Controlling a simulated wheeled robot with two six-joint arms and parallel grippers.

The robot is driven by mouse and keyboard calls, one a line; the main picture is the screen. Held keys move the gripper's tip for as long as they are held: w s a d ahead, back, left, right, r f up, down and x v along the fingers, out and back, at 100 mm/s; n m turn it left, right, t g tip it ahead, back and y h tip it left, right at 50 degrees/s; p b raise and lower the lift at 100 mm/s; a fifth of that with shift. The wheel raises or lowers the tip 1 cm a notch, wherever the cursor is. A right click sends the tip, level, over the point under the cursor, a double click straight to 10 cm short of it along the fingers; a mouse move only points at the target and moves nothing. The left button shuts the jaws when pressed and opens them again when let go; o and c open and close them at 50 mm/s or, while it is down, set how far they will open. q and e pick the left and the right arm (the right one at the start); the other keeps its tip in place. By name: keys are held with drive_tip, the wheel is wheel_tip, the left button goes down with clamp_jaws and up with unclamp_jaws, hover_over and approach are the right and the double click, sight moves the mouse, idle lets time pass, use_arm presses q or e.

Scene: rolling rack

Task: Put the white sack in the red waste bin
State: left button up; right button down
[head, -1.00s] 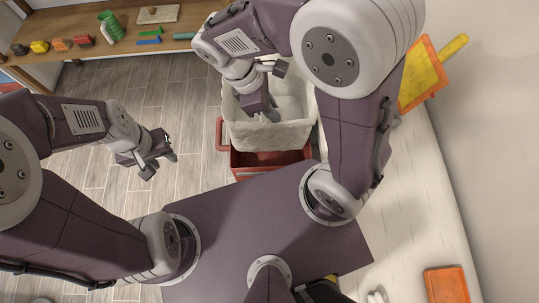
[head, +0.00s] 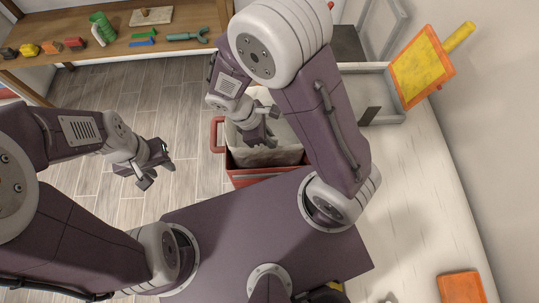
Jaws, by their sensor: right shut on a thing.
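The white sack (head: 280,157) is down inside the red waste bin (head: 250,176), with its pale top showing below the rim level or close to it. The bin's red handle (head: 216,133) stands out at its left side. My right gripper (head: 266,142) reaches down over the bin and is shut on the sack; its fingertips are partly hidden against the sack. My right arm hides the right part of the bin. My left gripper (head: 155,172) is open and empty over the floor, left of the bin.
A grey metal frame (head: 383,112) and a yellow-and-orange panel (head: 420,68) stand at the right. An orange block (head: 462,287) lies lower right. Floor left of the bin is clear.

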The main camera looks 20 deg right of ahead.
sight(269, 155)
wheel_tip(269, 155, down, 7)
drive_tip(key=b, duration=0.2)
wheel_tip(269, 155, down, 4)
drive_tip(key=shift+b, duration=0.95)
drive_tip(key=shift+f, duration=0.2)
drive_tip(key=shift+r, duration=0.15)
drive_tip(key=c, duration=1.4)
unclamp_jaws()
drive_tip(key=shift+c, duration=0.2)
